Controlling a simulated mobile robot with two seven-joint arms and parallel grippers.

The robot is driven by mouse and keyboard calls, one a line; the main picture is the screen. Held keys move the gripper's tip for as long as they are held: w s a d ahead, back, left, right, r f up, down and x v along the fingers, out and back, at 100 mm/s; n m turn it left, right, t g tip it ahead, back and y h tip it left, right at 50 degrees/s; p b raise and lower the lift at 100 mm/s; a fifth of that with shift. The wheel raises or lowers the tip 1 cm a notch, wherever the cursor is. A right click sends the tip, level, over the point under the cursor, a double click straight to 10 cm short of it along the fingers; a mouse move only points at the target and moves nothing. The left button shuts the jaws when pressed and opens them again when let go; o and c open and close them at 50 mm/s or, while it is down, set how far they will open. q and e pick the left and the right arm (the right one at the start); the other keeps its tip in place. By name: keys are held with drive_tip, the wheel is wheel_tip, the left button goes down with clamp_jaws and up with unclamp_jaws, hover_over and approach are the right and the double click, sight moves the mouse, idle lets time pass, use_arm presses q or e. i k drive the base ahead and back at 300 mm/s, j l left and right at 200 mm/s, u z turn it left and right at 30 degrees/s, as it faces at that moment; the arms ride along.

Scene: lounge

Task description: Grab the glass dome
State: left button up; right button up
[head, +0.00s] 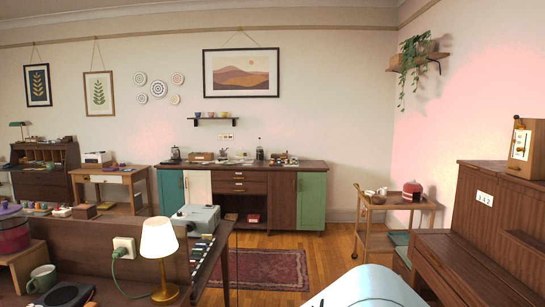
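I cannot make out a glass dome for certain from this distance. A small dark object with a rounded upper part (175,154) stands at the left end of the far sideboard, too small to tell if it is glass. A rounded red item (412,188) sits on the wooden cart at the right; I cannot tell if a clear cover is over it. Neither of my grippers is in view.
The sideboard (241,187) stands against the back wall with several small items on top. The cart (388,205) is at right. Wooden floor and a red rug (262,269) lie between.

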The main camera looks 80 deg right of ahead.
sight(243, 152)
drive_tip(key=i+l+z, duration=0.1)
drive_tip(key=l+z, duration=0.3)
drive_tip(key=l, duration=0.15)
drive_tip(key=i+l+z, duration=0.2)
drive_tip(key=l+z, duration=0.25)
drive_tip(key=i+l+z, duration=0.4)
drive_tip(key=l, duration=0.15)
drive_tip(key=i+l+z, duration=0.2)
drive_tip(key=l+z, duration=0.2)
drive_tip(key=i+l+z, duration=0.25)
drive_tip(key=i+z, duration=0.2)
drive_tip(key=i+l+z, duration=0.1)
drive_tip(key=i+z, duration=0.45)
drive_tip(key=i, duration=2.5)
drive_tip(key=i+l+u, duration=0.15)
drive_tip(key=i+u, duration=0.2)
drive_tip(key=i, duration=0.3)
drive_tip(key=i+l+u, duration=0.35)
drive_tip(key=i, duration=0.25)
drive_tip(key=i+l+u, duration=0.35)
drive_tip(key=i, duration=0.25)
drive_tip(key=l, duration=0.15)
